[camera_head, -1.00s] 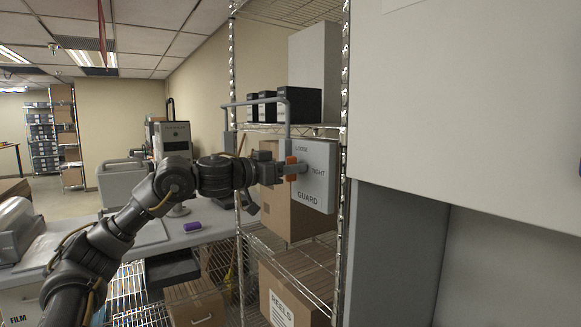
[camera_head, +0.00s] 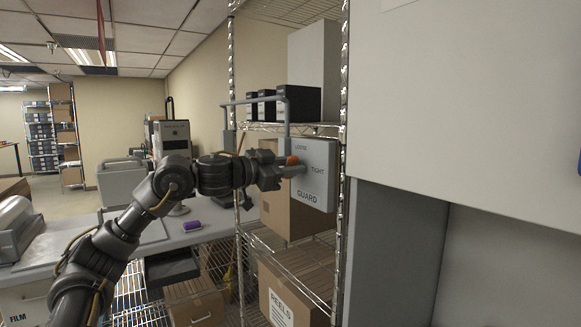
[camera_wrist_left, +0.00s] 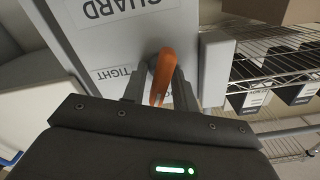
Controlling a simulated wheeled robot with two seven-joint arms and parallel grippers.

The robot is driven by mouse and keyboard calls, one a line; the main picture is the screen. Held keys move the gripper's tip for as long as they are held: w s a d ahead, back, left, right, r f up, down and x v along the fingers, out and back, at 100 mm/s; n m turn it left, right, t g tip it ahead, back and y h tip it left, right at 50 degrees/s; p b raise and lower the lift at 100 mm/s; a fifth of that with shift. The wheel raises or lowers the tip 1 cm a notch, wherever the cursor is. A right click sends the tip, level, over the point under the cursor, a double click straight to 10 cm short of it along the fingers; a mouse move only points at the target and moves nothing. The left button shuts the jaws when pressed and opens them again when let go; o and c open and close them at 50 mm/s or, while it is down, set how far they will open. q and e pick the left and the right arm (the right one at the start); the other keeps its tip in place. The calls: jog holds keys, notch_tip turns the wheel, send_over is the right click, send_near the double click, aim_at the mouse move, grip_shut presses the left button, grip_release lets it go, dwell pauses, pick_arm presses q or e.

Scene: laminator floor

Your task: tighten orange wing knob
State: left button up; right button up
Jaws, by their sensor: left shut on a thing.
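The orange wing knob (camera_head: 292,160) sits on the front of the grey guard panel (camera_head: 318,180), which is lettered LOOSE, TIGHT and GUARD. My left gripper (camera_head: 294,170) reaches the knob from the left and is shut on it. In the left wrist view, the knob (camera_wrist_left: 163,75) stands between the two fingers (camera_wrist_left: 160,90), with the TIGHT label to its left and the panel appearing rotated. The finger contact is partly hidden by the gripper body. My right gripper is not in view.
A grey tube handle (camera_head: 255,102) runs beside the panel. A wire shelf holds black binders (camera_head: 290,105) and cardboard boxes (camera_head: 295,285). A large pale cabinet (camera_head: 470,110) fills the right. A table with a purple roll (camera_head: 192,226) lies below my left arm.

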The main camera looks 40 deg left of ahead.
pick_arm(q)
jog(key=m, duration=0.6)
jog(key=shift+d+f+m, duration=0.1)
jog(key=shift+m, duration=0.2)
jog(key=m, duration=0.3)
jog(key=shift+f, duration=0.1)
jog(key=shift+d+f+m, duration=0.1)
jog(key=shift+f+m, duration=0.05)
jog(key=shift+m, duration=1.65)
jog(key=o, duration=0.6)
jog(key=shift+o, duration=0.3)
jog(key=shift+s, duration=0.1)
jog(key=shift+s, duration=0.1)
